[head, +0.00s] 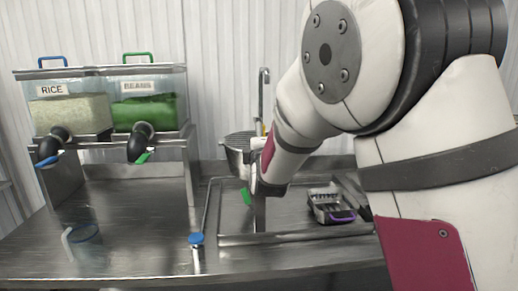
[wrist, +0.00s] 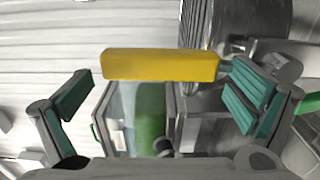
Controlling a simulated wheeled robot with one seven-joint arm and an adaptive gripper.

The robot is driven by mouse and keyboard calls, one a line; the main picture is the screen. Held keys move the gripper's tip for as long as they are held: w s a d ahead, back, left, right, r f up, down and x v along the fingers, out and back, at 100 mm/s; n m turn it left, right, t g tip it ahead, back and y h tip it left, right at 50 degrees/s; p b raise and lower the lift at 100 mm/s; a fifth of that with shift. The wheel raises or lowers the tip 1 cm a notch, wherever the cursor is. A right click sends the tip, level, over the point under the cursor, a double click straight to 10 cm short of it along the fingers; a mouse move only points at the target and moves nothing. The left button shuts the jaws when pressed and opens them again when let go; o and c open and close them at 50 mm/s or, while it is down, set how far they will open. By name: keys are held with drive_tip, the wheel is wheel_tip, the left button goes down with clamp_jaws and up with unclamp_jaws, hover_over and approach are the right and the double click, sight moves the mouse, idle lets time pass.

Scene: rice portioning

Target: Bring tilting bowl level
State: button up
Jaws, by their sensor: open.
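The metal bowl (head: 238,147) is at the back of the sink area in the head view, partly hidden behind my forearm. Its ribbed metal side fills the top of the wrist view (wrist: 237,22). I cannot tell how far it is tilted. A yellow bar-shaped handle (wrist: 160,65) lies across the wrist view next to the bowl. A bit of yellow (head: 260,128) also shows beside my arm in the head view. My gripper (wrist: 160,82) is open, its two teal-padded fingers apart on either side of the yellow handle. The head view hides most of the fingers.
Rice (head: 68,108) and beans (head: 147,108) dispensers stand on a metal stand at left. A clear jug (head: 84,235) and a blue-topped item (head: 196,252) are on the counter. A tap (head: 264,95) rises behind the bowl. A metal tray (head: 328,208) lies right of my wrist.

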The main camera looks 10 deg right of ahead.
drive_tip(key=s, duration=1.1)
drive_tip(key=s+d+f+m+g, duration=0.1)
drive_tip(key=s+d+m+g, duration=0.3)
drive_tip(key=s, duration=0.7)
drive_tip(key=s+d+f+m+g, duration=0.2)
drive_tip(key=s+d+m+g, duration=0.2)
drive_tip(key=s+m, duration=0.4)
drive_tip(key=s+d+f+m+g, duration=0.2)
drive_tip(key=s+m+g, duration=0.3)
drive_tip(key=s, duration=1.1)
drive_tip(key=shift+s+d+f+m, duration=0.2)
drive_tip(key=shift+d+m, duration=0.4)
drive_tip(key=shift+d, duration=0.3)
